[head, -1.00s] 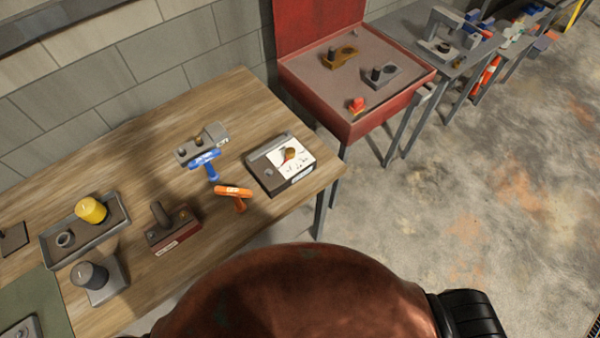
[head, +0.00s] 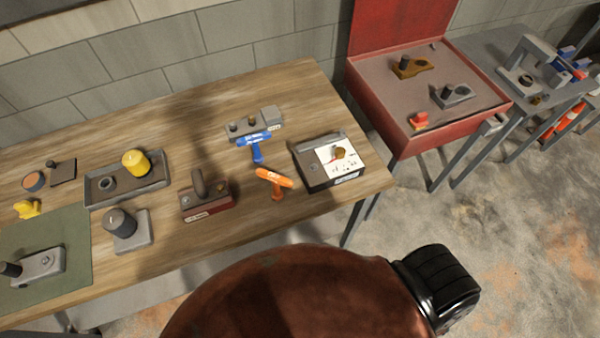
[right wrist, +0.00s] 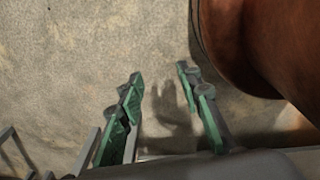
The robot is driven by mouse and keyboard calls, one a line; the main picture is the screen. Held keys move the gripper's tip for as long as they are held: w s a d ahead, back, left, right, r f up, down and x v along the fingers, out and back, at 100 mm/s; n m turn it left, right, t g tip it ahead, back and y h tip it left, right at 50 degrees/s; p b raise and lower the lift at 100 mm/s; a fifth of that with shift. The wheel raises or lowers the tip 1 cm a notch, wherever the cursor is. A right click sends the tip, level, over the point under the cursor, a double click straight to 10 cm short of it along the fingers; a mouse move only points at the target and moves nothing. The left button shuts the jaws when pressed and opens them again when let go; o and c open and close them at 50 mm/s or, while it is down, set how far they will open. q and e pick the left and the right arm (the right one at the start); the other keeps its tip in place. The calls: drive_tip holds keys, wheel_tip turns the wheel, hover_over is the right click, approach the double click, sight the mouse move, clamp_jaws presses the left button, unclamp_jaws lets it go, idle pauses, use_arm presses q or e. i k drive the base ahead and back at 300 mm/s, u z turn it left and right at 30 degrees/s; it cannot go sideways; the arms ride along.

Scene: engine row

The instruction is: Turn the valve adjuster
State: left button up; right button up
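I cannot tell for certain which part is the valve adjuster. On the wooden table (head: 225,225), an orange T-shaped tool (head: 274,178) and a blue T-shaped tool (head: 255,142) stand near the right end. The blue one is at a grey block (head: 270,117). A dark box (head: 318,178) with a white label and a small brass-red knob (head: 339,153) sits at the table's right end. My right gripper (right wrist: 159,75) shows in the right wrist view, its green-padded fingers apart and empty above the floor. Neither gripper shows in the head view.
Left on the table are a tray (head: 101,204) with a yellow cylinder (head: 136,162), a red-brown block (head: 207,205) with a handle, a dark cylinder (head: 119,222) and a green mat (head: 75,235). A red bench (head: 450,138) with parts stands beyond the right end. The floor (head: 470,225) right is clear.

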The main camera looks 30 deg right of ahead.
sight(339, 152)
drive_tip(key=u, duration=0.65)
drive_tip(key=k, duration=1.2)
drive_tip(key=z, duration=1.3)
